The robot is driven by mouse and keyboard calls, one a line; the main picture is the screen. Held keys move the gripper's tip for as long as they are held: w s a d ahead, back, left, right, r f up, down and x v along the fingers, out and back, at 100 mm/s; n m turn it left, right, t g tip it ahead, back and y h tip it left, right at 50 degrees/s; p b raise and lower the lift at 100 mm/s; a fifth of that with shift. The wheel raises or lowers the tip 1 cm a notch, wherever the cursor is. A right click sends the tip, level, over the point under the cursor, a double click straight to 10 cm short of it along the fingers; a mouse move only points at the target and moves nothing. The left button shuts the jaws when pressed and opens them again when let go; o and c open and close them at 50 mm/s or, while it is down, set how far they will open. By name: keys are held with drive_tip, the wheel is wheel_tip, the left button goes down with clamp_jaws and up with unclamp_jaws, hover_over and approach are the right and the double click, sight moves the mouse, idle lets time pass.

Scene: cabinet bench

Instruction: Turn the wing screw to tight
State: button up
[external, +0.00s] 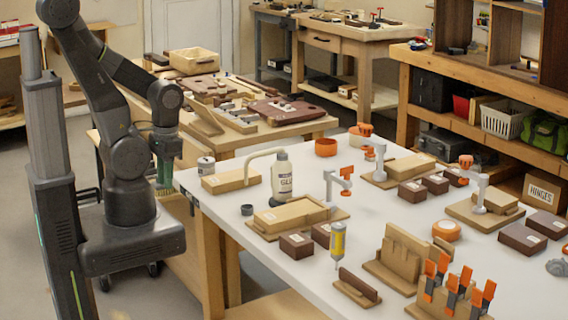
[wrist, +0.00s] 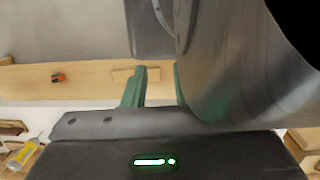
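I cannot tell for sure which part is the wing screw. Orange knobs top three grey clamp posts on the white table: a near one (external: 346,172), a far one (external: 366,130) and a right one (external: 466,160). Each post stands on a wooden base with a pale block. Their turn is too small to read. My gripper (external: 165,178) hangs pointing down beside the table's left edge, well away from the knobs. In the wrist view its two green fingers (wrist: 158,78) stand apart with nothing seen between them; the right finger is partly hidden by a large grey cylinder.
The white table (external: 400,222) also holds a glue bottle (external: 282,176), a yellow-labelled bottle (external: 338,240), dark boxes (external: 297,245) and orange-handled toggles (external: 452,287). A wooden bench (external: 240,137) with boards stands behind. A small orange-and-black item (wrist: 58,78) shows in the wrist view.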

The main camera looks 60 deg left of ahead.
drive_tip(key=w+d+r+t, duration=0.2)
drive_tip(key=w+r, duration=0.3)
drive_tip(key=w, duration=0.8)
wheel_tip(320, 180, up, 9)
drive_tip(key=t, duration=0.3)
hover_over(347, 172)
drive_tip(key=s, duration=0.6)
drive_tip(key=shift+m, duration=0.3)
drive_tip(key=x, duration=0.9)
drive_tip(key=w+x, duration=0.1)
drive_tip(key=x, duration=0.3)
drive_tip(key=shift+w+a+f, duration=0.1)
drive_tip(key=shift+a+f, duration=0.1)
drive_tip(key=shift+f, duration=0.05)
drive_tip(key=shift+t, duration=0.3)
clamp_jaws()
